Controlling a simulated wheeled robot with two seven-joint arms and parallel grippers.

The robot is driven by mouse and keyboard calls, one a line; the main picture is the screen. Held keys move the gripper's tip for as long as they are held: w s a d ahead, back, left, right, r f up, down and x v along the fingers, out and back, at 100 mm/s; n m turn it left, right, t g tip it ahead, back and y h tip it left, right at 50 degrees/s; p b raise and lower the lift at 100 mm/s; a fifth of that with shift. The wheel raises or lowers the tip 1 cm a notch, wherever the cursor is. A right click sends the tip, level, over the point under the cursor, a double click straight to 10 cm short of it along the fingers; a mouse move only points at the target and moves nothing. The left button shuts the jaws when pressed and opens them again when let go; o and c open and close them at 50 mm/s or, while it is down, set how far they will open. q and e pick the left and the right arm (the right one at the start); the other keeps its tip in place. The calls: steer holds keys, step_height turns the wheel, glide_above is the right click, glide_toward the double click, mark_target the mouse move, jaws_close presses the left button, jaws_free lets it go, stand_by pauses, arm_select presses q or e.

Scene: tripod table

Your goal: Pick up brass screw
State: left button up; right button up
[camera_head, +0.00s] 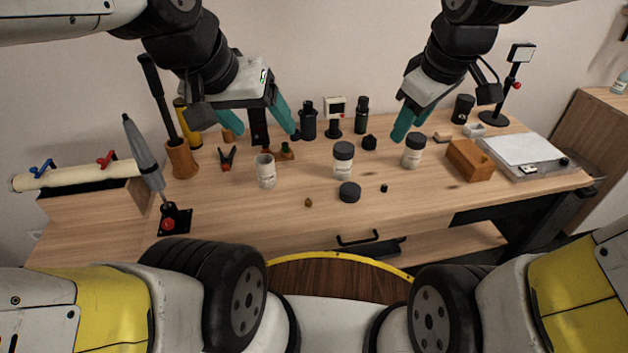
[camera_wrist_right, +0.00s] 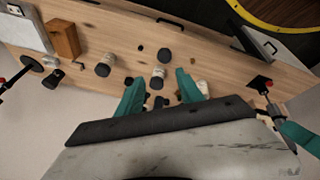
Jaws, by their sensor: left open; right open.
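A tiny brownish-gold piece that looks like the brass screw (camera_head: 308,203) lies on the bare front part of the wooden table (camera_head: 240,222), left of a round black lid (camera_head: 350,191). My left gripper (camera_head: 243,122) is open and empty, raised above the back left of the table with its teal fingers wide apart. My right gripper (camera_head: 404,125) is raised above the back right, well away from the screw. In the right wrist view its fingers (camera_wrist_right: 158,88) are apart with nothing held between them.
White-labelled jars (camera_head: 343,160) and a white cup (camera_head: 266,171) stand behind the screw. A small black piece (camera_head: 384,188) lies right of the lid. A wooden box (camera_head: 470,160) is at right, a soldering-iron-like tool in a stand (camera_head: 170,217) at left. The front strip is mostly clear.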

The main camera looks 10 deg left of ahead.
steer(key=w+a+f+n+g, duration=0.2)
steer(key=w+a+f+n, duration=0.45)
steer(key=n, duration=0.25)
steer(key=n+g+h, duration=0.1)
steer(key=n+g, duration=0.1)
steer(key=n, duration=1.5)
glide_above(308, 202)
step_height(308, 202, down, 19)
steer(key=shift+s+a+f, duration=0.1)
steer(key=shift+s+f, duration=0.05)
steer(key=f, duration=0.7)
steer(key=shift+w, duration=0.25)
steer(key=shift+f, duration=0.35)
steer(key=shift+c, duration=0.4)
jaws_close()
